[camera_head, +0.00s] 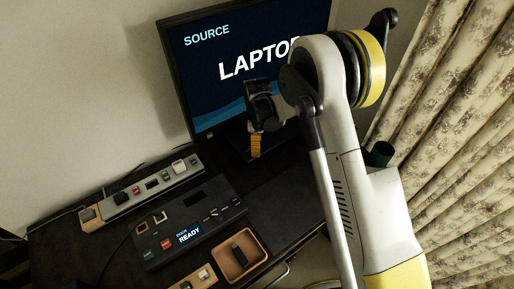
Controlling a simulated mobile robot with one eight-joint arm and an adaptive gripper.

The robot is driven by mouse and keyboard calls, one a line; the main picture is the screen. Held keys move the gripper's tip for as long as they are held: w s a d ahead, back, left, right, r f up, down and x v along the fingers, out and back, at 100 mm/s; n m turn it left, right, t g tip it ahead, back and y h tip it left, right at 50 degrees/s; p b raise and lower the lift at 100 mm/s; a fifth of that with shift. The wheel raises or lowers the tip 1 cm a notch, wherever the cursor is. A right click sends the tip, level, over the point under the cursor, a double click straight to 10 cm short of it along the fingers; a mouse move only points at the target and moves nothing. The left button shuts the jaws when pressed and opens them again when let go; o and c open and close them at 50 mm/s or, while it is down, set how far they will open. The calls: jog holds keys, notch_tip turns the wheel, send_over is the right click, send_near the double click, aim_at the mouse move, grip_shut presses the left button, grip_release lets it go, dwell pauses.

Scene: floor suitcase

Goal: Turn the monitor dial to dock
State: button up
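The monitor (215,85) stands tilted in the picture at the upper middle, and its screen reads "SOURCE" and "LAPTO", the rest covered by my arm. My gripper (257,143) is in front of the lower part of the screen, pointing down. A small yellow piece shows at its lower end. The gripper is dark and small here, and I cannot tell whether its fingers are open or shut. I cannot make out the monitor dial for certain; it may be hidden behind my gripper or arm.
A black console (190,222) with a "READY" display lies on the dark desk (290,195). Behind it is a grey strip (150,190) with coloured switches. A tan tray (258,261) holds a dark object (240,255). A floral curtain (455,130) hangs at right.

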jog(key=shift+f, duration=0.35)
grip_shut()
